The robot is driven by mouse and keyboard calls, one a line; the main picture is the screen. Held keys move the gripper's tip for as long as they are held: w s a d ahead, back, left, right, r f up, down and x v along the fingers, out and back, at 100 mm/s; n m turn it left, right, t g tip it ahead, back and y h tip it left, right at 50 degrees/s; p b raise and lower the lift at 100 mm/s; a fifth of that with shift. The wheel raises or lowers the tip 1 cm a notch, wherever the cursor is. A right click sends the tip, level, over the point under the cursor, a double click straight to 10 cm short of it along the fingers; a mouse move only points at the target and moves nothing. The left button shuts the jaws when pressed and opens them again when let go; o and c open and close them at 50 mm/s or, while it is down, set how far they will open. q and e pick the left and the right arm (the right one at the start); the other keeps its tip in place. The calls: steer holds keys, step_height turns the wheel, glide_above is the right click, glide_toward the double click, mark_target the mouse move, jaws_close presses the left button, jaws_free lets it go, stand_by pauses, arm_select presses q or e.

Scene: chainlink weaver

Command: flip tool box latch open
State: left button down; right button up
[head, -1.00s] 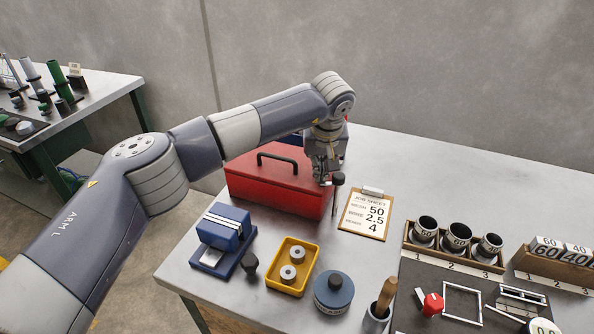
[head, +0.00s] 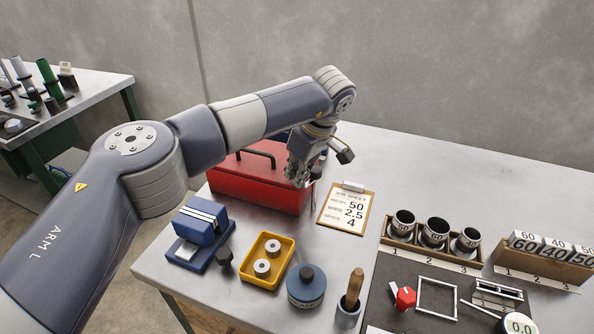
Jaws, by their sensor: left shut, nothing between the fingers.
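The red tool box (head: 255,192) stands at the back left of the bench, with a black handle (head: 258,153) on its lid. The lid looks down. My left gripper (head: 302,184) is at the right end of the box, fingers pointing down, shut with nothing between them. It is close to the box's right front corner; whether it touches cannot be told. The latch is not clearly visible; the gripper and arm cover that end of the box. My right gripper is not in view.
A clipboard job sheet (head: 346,209) lies right of the box. In front are a blue device (head: 204,222), a yellow tray (head: 248,272) and a round blue container (head: 306,281). Several cups stand in a wooden rack (head: 394,238). The back right of the bench is clear.

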arm_select(q)
steer(key=shift+s, duration=0.3)
steer(key=shift+s+d, duration=0.25)
steer(key=shift+s, duration=0.1)
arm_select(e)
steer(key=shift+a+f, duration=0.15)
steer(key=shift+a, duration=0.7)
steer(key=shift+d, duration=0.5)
